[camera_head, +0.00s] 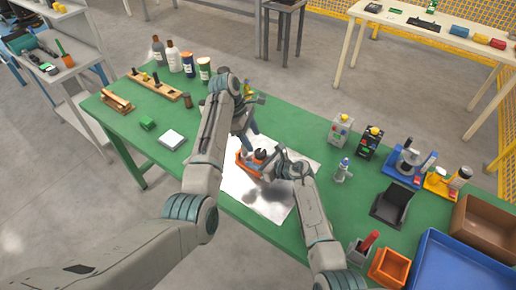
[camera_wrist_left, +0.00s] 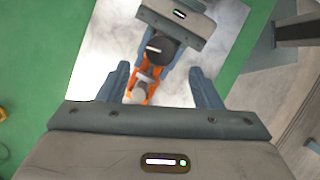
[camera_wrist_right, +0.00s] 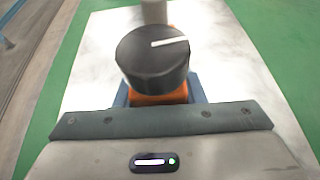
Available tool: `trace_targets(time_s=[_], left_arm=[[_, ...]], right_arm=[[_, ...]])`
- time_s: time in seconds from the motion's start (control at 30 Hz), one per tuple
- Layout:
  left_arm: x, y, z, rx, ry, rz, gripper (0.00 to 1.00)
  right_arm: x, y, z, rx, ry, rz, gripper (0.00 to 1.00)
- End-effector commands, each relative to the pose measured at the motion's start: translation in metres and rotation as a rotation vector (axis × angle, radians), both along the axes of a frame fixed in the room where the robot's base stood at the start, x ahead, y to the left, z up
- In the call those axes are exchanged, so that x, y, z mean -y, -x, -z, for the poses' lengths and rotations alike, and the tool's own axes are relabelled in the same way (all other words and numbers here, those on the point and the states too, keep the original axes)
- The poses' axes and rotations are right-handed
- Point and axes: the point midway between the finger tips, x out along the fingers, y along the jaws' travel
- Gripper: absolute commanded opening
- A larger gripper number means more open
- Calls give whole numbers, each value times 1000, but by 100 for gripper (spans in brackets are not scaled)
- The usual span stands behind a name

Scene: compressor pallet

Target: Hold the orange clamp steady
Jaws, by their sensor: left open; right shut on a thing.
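The orange clamp (camera_head: 247,166) is on a white sheet (camera_head: 240,192) on the green table. In the right wrist view its orange body (camera_wrist_right: 160,98) shows under a round black knob (camera_wrist_right: 153,60) with a white line. My right gripper (camera_head: 268,163) is shut on the clamp, its blue fingers either side below the knob. My left gripper (camera_wrist_left: 159,69) is open above the clamp. Its fingers are apart, with the orange part (camera_wrist_left: 148,78) and a pale grey cylinder (camera_wrist_left: 138,92) showing between them. Neither finger visibly touches it. The clamp's underside is hidden.
A white block (camera_head: 172,139) and a green block (camera_head: 148,123) lie on the left side of the table (camera_head: 300,127). Bottles (camera_head: 173,56) and a wooden rack stand behind. Several devices, an orange bin (camera_head: 389,268) and a blue tray (camera_head: 462,268) fill the right side.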

Motion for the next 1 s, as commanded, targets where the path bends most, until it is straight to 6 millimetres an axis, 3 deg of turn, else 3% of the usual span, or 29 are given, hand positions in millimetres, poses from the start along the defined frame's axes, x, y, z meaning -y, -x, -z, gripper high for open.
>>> trace_targets(time_s=[0.1, 0.3, 0.7, 0.73, 0.93, 1.0], left_arm=[[9, 3, 23, -4, -1, 1, 59], [18, 6, 47, -1, 0, 0, 59], [22, 6, 55, 1, -1, 1, 59], [22, 6, 55, 1, -1, 1, 57], [21, 6, 55, 0, -1, 0, 18], [21, 6, 55, 1, -1, 0, 14]], right_arm=[[0, 0, 0, 0, 0, 0, 0], [0, 0, 0, 0, 0, 0, 0], [0, 0, 0, 0, 0, 0, 0], [0, 0, 0, 0, 0, 0, 0], [0, 0, 0, 0, 0, 0, 0], [0, 0, 0, 0, 0, 0, 0]])
